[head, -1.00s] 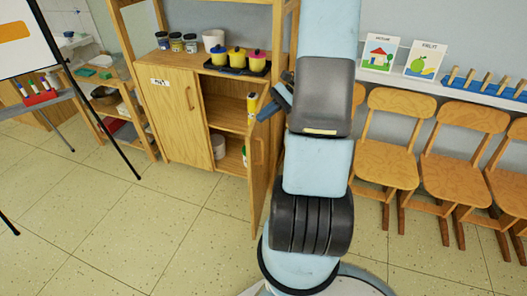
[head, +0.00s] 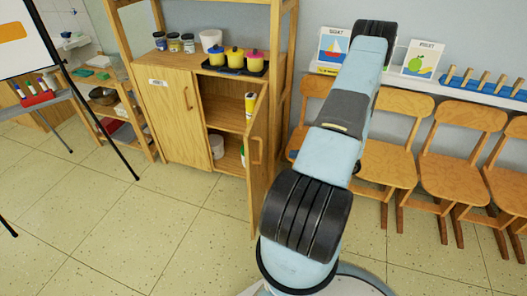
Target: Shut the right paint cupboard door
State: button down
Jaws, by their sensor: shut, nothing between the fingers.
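The right paint cupboard door (head: 259,165) stands open, swung out toward me, with its wooden handle facing my side. The left cupboard door (head: 176,120) is shut. My arm reaches up and to the right of the open door, in front of the chairs. My gripper does not show in the head view, so its place relative to the door cannot be seen.
Paint jars (head: 175,42) and a dark tray (head: 233,70) with lidded pots stand on the cupboard top. Several wooden chairs (head: 447,174) line the wall at right. An easel (head: 100,120) stands at left. The floor (head: 165,225) before the cupboard is clear.

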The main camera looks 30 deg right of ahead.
aim_at(254, 149)
jog(key=x, duration=1.4)
jog(key=shift+d+f, duration=0.1)
jog(key=shift+f, duration=0.1)
jog(key=shift+w, duration=0.1)
